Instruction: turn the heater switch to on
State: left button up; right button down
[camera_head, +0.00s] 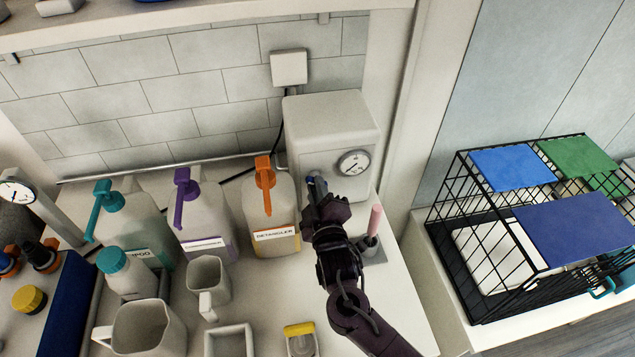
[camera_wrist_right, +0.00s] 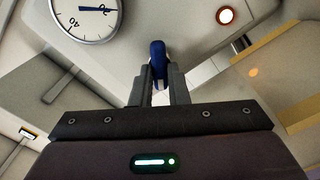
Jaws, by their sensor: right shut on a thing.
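The heater (camera_head: 331,140) is a white box against the tiled wall, with a round dial (camera_head: 353,163) on its front. Its switch is a small blue knob (camera_head: 316,181) left of the dial. My right gripper (camera_head: 318,192) is at the heater's front, shut on the blue knob. In the right wrist view the blue knob (camera_wrist_right: 157,58) stands between the two fingers (camera_wrist_right: 158,82), the dial (camera_wrist_right: 86,12) is at upper left, and a round lamp (camera_wrist_right: 226,15) glows orange-red at upper right. The knob is mostly hidden by the gripper in the head view. My left gripper is not in view.
Pump bottles with teal (camera_head: 104,196), purple (camera_head: 187,183) and orange (camera_head: 265,184) tops stand left of the heater. A pink-handled tool (camera_head: 375,220) stands in a holder right of my right arm. A black wire cage (camera_head: 478,235) is at the right.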

jog(key=shift+n+p, duration=0.3)
jog(key=shift+n, duration=0.2)
jog(key=c, duration=1.4)
grip_release()
jog(key=shift+s, duration=0.1)
jog(key=s+d+b, duration=0.1)
jog(key=s+b, duration=0.1)
jog(key=s, duration=0.5)
jog(key=shift+s+d, duration=0.2)
jog(key=shift+s, duration=0.05)
